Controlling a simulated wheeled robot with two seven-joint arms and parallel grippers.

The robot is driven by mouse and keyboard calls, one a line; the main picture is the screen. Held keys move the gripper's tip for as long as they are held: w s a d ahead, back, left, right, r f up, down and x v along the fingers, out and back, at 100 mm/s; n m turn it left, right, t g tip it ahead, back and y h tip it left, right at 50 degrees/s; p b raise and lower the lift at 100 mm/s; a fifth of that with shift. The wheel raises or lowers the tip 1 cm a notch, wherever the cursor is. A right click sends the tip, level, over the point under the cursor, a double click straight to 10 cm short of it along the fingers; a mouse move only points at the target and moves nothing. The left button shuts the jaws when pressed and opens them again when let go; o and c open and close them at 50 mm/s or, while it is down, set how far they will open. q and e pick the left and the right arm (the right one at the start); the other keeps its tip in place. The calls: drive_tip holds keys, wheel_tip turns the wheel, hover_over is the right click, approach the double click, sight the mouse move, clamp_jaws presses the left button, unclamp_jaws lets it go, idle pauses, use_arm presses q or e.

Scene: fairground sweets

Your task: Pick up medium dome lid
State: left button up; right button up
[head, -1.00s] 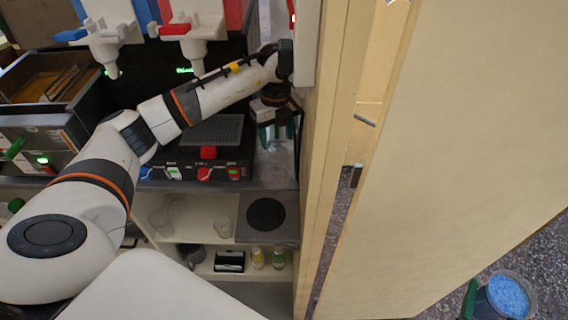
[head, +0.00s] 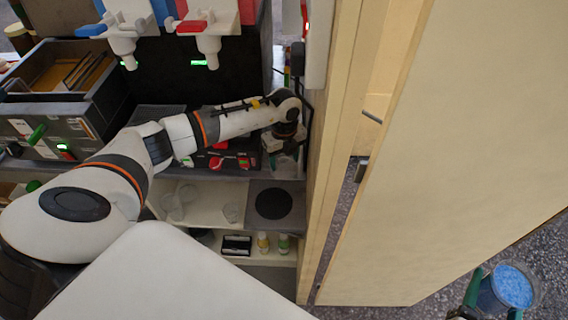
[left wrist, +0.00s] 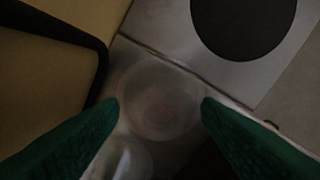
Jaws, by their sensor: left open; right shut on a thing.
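A clear, round, dome-like lid (left wrist: 160,98) shows faintly in the left wrist view, between my left fingertips. I cannot tell its size class. A second clear rounded piece (left wrist: 122,160) lies below it, partly cut off by the frame. My left gripper (left wrist: 161,106) is open, a green finger on either side of the lid, with no clear contact. In the head view my left gripper (head: 285,160) is low beside the wooden panel, and the lid there is hidden or too small to tell. My right gripper (head: 476,300) is shut on a clear cup of blue contents (head: 512,287).
A grey plate with a black disc (head: 273,203) lies near the lid. Clear cups (head: 180,198) stand on the pale shelf, with small bottles (head: 283,243) below. A tall wooden panel (head: 335,150) stands close to my left gripper's right. A dark machine (head: 180,80) is behind.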

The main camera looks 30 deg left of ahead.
use_arm(q)
drive_tip(key=shift+s, duration=0.1)
drive_tip(key=c, duration=1.2)
use_arm(e)
drive_tip(key=shift+s, duration=0.1)
use_arm(q)
drive_tip(key=shift+o, duration=0.2)
drive_tip(key=shift+s+r+b, duration=0.1)
drive_tip(key=shift+r+b, duration=0.05)
drive_tip(key=shift+b, duration=0.3)
use_arm(e)
drive_tip(key=shift+f, duration=0.4)
use_arm(q)
wheel_tip(320, 180, up, 6)
drive_tip(key=b, duration=0.2)
use_arm(e)
wheel_tip(320, 180, down, 2)
use_arm(q)
drive_tip(key=s+b, duration=0.5)
drive_tip(key=s, duration=1.4)
drive_tip(key=shift+s+a+r, duration=0.35)
drive_tip(key=shift+a+r, duration=0.05)
use_arm(e)
wheel_tip(320, 180, down, 5)
drive_tip(key=shift+f, duration=0.2)
